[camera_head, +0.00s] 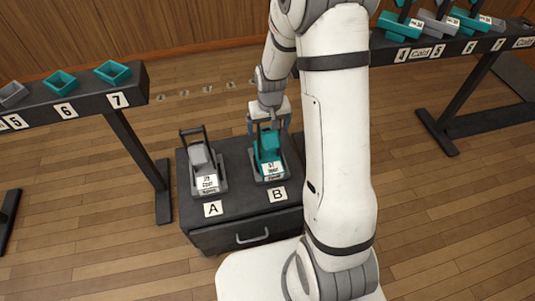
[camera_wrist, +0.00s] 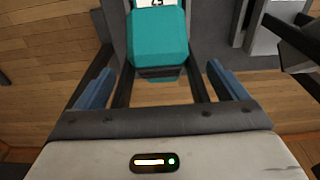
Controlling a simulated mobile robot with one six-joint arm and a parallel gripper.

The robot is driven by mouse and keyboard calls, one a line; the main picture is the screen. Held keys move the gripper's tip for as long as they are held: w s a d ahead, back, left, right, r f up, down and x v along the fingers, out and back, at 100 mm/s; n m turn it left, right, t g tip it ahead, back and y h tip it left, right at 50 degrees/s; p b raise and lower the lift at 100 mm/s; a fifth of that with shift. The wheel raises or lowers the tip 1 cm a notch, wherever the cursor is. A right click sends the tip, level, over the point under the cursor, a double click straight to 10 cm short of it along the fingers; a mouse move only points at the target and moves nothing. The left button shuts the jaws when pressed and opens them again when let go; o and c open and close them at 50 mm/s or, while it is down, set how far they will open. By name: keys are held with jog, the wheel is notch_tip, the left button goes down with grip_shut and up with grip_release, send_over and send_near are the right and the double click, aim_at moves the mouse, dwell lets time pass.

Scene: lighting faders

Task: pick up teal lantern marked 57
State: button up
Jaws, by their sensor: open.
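The teal lantern (camera_head: 268,148) marked 57 stands upright on the dark cabinet (camera_head: 232,232), behind the label B. Its white tag faces the front. My gripper (camera_head: 268,122) is at its upper rear side in the head view, with the fingers pointing down. In the wrist view the teal body (camera_wrist: 157,38) shows ahead of my open gripper (camera_wrist: 160,82). The blue-grey fingertips lie to either side of the lantern's dark frame, and I see no grip on it. The exact gap between fingers and frame is unclear.
A grey lantern (camera_head: 202,160) stands close by on the left, behind the label A. A dark rack (camera_head: 75,105) with trays is at the left, and another rack (camera_head: 440,47) with teal and grey lanterns is at the right. My arm covers the cabinet's right side.

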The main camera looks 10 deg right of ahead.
jog(key=shift+r, duration=0.1)
grip_shut()
dwell(0.9)
